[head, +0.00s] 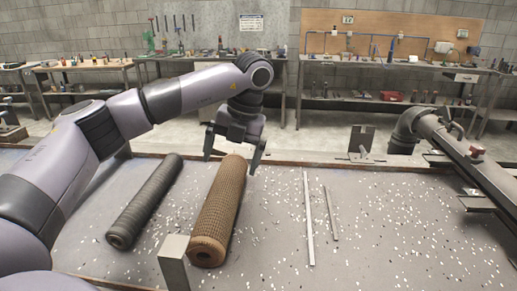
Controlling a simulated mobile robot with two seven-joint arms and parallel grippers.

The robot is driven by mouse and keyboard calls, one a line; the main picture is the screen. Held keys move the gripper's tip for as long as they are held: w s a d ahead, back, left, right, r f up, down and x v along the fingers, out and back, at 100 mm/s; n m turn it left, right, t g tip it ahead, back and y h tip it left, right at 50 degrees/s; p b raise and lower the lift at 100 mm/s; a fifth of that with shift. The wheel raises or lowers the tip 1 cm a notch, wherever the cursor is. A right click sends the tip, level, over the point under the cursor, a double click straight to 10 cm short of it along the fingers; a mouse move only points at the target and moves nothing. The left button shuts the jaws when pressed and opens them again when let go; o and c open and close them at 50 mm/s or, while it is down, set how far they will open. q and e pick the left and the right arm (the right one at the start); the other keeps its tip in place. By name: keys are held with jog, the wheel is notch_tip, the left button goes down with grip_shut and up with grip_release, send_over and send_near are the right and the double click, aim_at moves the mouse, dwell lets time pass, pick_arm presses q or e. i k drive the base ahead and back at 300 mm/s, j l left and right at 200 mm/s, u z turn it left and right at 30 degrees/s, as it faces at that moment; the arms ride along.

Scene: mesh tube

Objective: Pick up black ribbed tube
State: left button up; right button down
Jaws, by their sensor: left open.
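The black ribbed tube (145,203) lies on the grey tabletop, slanting from near left to far right, with its open end toward me. A brown mesh tube (217,210) lies to its right. My left gripper (231,163) is open and points down at the far end of the brown mesh tube, with one finger to each side of it. I cannot tell whether it touches that tube. The gripper is right of the black ribbed tube and apart from it. My right gripper is not in view.
Two thin metal strips (308,220) lie right of the brown tube, among scattered white bits. A grey upright block (173,262) stands at the near edge. A large grey pipe (455,152) with fittings occupies the right. Tool benches (390,78) line the back wall.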

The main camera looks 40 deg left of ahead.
aim_at(121, 236)
jog(key=k+l, duration=0.8)
jog(key=l, duration=0.1)
